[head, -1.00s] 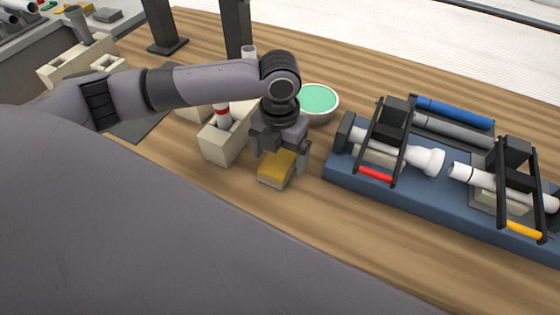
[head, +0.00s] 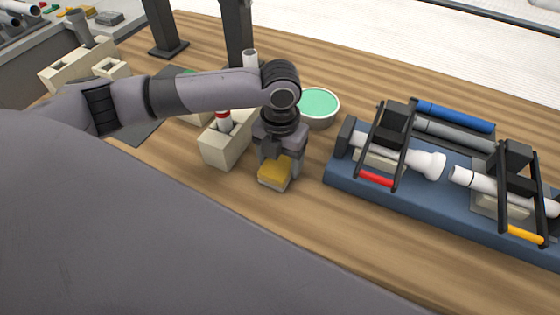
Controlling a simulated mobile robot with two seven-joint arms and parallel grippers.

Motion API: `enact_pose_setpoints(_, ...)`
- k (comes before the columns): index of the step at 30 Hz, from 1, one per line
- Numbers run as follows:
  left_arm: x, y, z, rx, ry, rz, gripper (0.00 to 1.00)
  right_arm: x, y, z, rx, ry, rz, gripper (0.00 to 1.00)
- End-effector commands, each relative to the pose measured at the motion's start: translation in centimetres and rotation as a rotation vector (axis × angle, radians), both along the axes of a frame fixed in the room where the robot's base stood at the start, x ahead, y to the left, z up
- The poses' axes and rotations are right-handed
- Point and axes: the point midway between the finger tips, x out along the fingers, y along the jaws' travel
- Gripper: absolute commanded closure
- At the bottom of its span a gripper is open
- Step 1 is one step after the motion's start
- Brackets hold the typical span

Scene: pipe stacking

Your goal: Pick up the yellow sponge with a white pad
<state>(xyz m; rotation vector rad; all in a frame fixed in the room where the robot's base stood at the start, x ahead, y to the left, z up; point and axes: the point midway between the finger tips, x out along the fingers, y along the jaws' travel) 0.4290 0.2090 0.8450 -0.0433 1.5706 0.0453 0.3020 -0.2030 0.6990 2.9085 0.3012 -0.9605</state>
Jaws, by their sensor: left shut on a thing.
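The yellow sponge (head: 275,174) with a white pad along its lower edge is near the middle of the head view, on or just above the wooden table. My left gripper (head: 279,165) points down over it and is shut on the sponge, with a finger on each side. The gripper body hides the sponge's far part. I cannot tell whether the sponge touches the table. My right gripper is not in view.
A beige block holder (head: 224,148) stands close on the left. A round bowl with a green inside (head: 318,106) is just behind the gripper. A blue fixture base (head: 343,178) with white pipes and clamps lies right. The table in front is clear.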

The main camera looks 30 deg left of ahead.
Motion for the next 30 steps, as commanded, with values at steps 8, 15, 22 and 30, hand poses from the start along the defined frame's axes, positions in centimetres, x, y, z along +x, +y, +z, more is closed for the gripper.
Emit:
enact_pose_setpoints(8,0.1,0.0,4.8,-0.003,-0.007,-0.001,0.62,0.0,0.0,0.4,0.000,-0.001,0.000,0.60)
enact_pose_setpoints(15,0.1,0.0,11.9,-0.003,-0.007,0.000,0.62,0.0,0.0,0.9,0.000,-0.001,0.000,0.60)
enact_pose_setpoints(22,0.1,-0.1,17.0,-0.002,-0.003,-0.001,0.62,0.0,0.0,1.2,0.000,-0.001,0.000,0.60)
enact_pose_setpoints(30,0.0,0.0,19.4,-0.002,-0.001,0.001,0.62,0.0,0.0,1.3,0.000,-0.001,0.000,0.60)
